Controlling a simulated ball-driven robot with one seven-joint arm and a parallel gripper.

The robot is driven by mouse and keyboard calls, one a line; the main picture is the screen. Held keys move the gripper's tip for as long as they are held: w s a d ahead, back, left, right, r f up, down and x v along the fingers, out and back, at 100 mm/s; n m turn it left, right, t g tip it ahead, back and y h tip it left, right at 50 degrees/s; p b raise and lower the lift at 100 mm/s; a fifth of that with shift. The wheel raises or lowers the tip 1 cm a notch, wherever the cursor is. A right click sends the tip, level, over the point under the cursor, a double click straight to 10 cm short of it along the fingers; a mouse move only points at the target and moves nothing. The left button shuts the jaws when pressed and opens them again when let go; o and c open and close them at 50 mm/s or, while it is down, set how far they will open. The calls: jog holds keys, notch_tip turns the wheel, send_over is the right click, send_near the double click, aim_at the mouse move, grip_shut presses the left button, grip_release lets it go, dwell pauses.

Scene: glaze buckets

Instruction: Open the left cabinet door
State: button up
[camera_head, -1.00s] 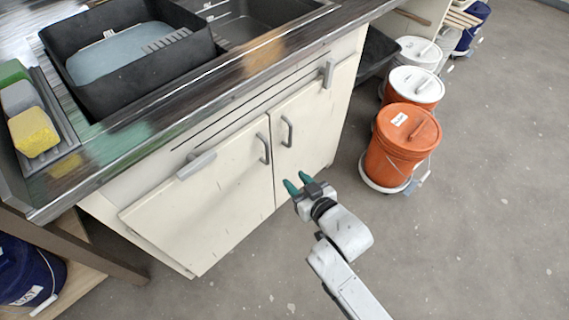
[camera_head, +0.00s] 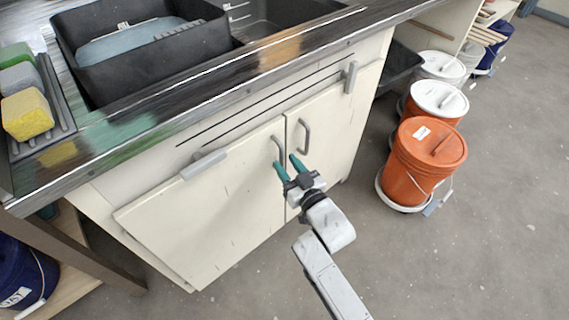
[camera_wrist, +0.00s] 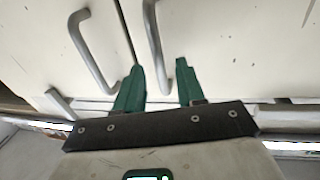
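The left cabinet door (camera_head: 215,215) is a cream panel under the sink counter and looks shut. Its grey bar handle (camera_head: 277,147) stands near its right edge. The right door (camera_head: 335,130) has a similar handle (camera_head: 304,136). My gripper (camera_head: 286,161), with green fingers, is open and empty just in front of the doors, close below the left door's handle. The wrist view looks turned over. There, a handle that seems to be the left door's (camera_wrist: 155,50) lies ahead, in line with the gap between my fingers (camera_wrist: 157,75); I see no contact.
A drawer with grey pulls (camera_head: 204,164) runs above the doors, under the counter edge. The counter (camera_head: 150,125) holds a black tub (camera_head: 140,60) and sponges (camera_head: 27,114). Orange buckets (camera_head: 425,160) stand at the right. Grey floor at lower right is clear.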

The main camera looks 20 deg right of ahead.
jog(key=shift+w+a, duration=0.1)
jog(key=shift+w, duration=0.9)
grip_shut()
